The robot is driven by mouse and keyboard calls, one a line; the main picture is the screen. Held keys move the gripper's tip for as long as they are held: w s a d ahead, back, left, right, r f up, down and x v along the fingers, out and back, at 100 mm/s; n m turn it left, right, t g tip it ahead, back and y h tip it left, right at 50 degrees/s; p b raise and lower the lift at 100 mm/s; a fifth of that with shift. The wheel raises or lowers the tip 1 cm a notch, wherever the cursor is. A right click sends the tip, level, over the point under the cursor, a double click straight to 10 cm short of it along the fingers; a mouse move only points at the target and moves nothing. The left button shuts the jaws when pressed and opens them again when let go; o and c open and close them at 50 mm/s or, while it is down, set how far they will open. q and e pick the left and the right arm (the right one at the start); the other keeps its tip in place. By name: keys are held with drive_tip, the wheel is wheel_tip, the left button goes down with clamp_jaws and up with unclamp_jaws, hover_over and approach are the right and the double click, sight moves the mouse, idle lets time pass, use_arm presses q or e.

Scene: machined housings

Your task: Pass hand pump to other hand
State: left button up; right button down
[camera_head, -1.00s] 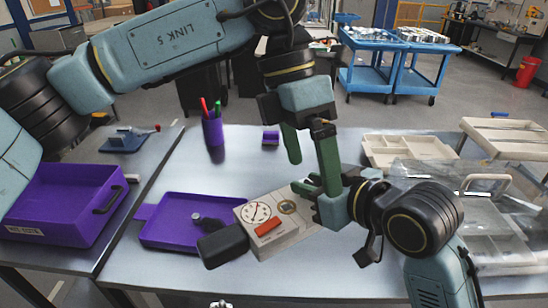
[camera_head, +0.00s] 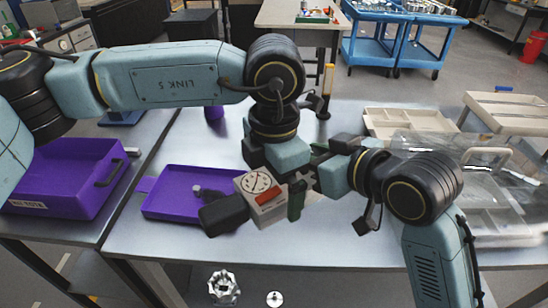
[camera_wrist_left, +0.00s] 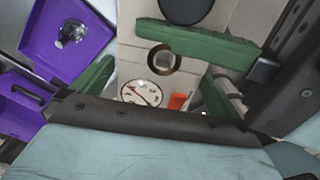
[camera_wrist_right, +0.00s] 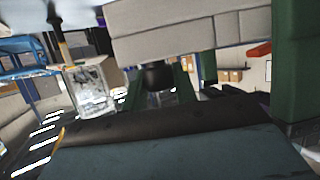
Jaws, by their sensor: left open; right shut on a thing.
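The hand pump (camera_head: 262,212) is a beige box with a round dial, a red label and a black end block, held above the table. My right gripper (camera_head: 308,180) is shut on its right end; the grip is partly hidden by my left gripper. My left gripper (camera_head: 296,190) is open at the pump from above, one green finger in front of the body near the right gripper. In the left wrist view the pump (camera_wrist_left: 165,65) shows between and beneath the open green fingers (camera_wrist_left: 150,62). In the right wrist view the pump's beige side (camera_wrist_right: 185,32) fills the top.
A purple bin (camera_head: 55,190) stands further left. Beige trays (camera_head: 395,122) and a clear container (camera_head: 490,210) take the right side. The table's front strip is clear.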

use_arm(q)
drive_tip(key=shift+f, duration=0.75)
drive_tip(key=shift+c, duration=0.4)
drive_tip(key=c, duration=1)
drive_tip(key=shift+c, duration=0.4)
use_arm(e)
drive_tip(key=c, duration=1)
unclamp_jaws()
